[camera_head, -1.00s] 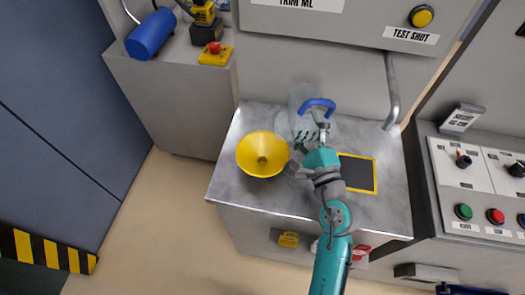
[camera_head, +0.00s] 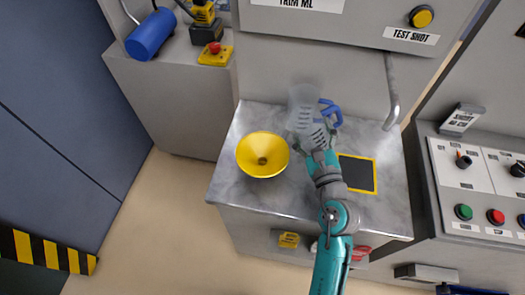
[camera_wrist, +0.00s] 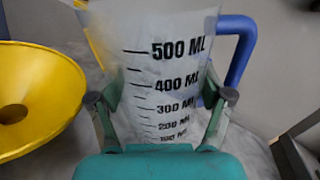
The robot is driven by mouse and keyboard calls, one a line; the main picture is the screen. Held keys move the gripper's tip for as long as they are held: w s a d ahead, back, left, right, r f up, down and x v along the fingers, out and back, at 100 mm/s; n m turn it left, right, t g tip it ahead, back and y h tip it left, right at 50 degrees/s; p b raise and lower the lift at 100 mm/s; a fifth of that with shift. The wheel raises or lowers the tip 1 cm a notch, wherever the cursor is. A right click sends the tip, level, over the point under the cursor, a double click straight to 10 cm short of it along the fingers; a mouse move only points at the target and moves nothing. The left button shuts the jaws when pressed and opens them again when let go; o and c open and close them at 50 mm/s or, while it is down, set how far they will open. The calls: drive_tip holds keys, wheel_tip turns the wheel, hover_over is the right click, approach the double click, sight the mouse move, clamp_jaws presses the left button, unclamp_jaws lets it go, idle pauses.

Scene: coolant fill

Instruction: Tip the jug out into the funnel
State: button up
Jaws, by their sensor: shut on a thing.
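The clear jug (camera_head: 302,104) has a blue handle (camera_head: 330,112) on its right and black volume marks up to 500 ML. My gripper (camera_head: 321,133) is shut on the jug's body. In the wrist view the two fingers of my gripper (camera_wrist: 160,105) press on either side of the jug (camera_wrist: 150,60), with its marks facing me. The jug looks close to upright; I cannot tell its exact tilt or what liquid is in it. The yellow funnel (camera_head: 262,155) stands to the left of the jug, apart from it, and also shows at the left of the wrist view (camera_wrist: 35,95).
The metal worktop (camera_head: 225,180) holds a black pad with a yellow border (camera_head: 357,174) to the right. A grey pipe (camera_head: 391,92) runs down at the back right. A machine panel with a yellow button (camera_head: 421,16) hangs above the back of the worktop.

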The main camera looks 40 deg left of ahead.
drive_tip(key=f+m, duration=0.1)
drive_tip(key=w+m, duration=0.1)
drive_tip(key=shift+d+f+m, duration=0.3)
drive_tip(key=shift+f, duration=0.05)
drive_tip(key=shift+w+d+r+m+h, duration=0.1)
drive_tip(key=shift+w+m+h, duration=0.1)
drive_tip(key=shift+m, duration=0.35)
drive_tip(key=shift+w+d+r+m+h, duration=0.1)
drive_tip(key=shift+w+m+h, duration=0.1)
drive_tip(key=shift+m, duration=0.35)
